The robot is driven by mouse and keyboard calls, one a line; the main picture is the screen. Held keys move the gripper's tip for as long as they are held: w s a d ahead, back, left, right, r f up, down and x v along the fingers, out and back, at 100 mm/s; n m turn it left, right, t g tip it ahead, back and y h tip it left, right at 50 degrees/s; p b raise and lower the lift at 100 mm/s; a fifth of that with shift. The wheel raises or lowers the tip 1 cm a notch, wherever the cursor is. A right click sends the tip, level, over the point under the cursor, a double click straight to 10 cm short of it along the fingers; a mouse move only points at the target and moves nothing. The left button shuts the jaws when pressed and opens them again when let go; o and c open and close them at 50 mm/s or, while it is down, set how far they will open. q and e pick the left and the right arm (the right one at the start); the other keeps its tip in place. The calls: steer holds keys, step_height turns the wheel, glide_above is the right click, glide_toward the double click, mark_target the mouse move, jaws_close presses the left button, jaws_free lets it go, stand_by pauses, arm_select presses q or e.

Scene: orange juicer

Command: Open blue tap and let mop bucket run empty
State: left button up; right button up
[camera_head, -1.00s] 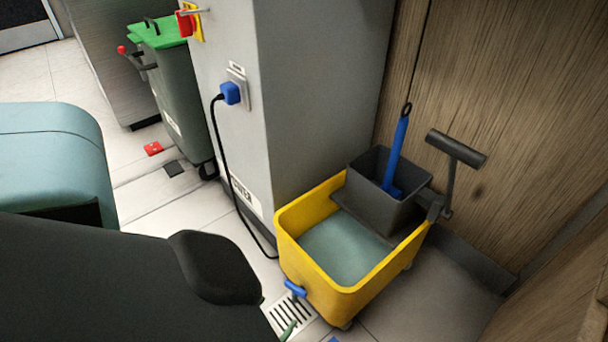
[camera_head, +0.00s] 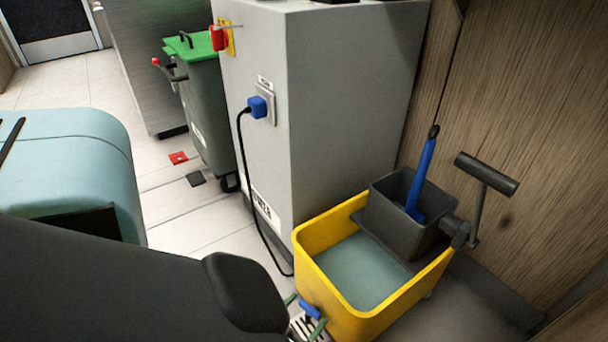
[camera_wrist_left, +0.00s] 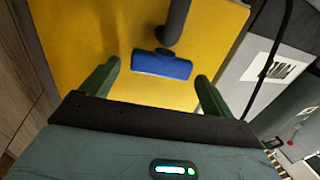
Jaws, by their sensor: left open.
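The yellow mop bucket (camera_head: 376,318) stands on the floor against the grey cabinet, with greyish-blue water (camera_head: 362,270) inside. The blue tap (camera_head: 309,310) sits low on its front wall; in the left wrist view the blue handle (camera_wrist_left: 161,65) lies crosswise on a dark spout. My left gripper (camera_head: 305,312) is open, its green fingers on either side of the tap. In the left wrist view the left gripper (camera_wrist_left: 158,84) has the handle between and slightly beyond its fingertips, with gaps at both sides. My right gripper is not in view.
A floor drain grate (camera_head: 304,326) lies below the tap, partly hidden by my arm. A black cable runs from a blue plug (camera_head: 257,107) down the grey cabinet (camera_head: 335,110). A dark wringer (camera_head: 400,215) sits on the bucket. A green-lidded bin (camera_head: 200,95) stands behind.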

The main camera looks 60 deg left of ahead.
arm_select(q)
steer(key=c, duration=1)
steer(key=shift+w+d+n+g+y, duration=0.15)
steer(key=shift+n+g+y, duration=0.25)
steer(key=shift+n+y, duration=0.45)
steer(key=o, duration=1)
steer(key=shift+m, duration=0.25)
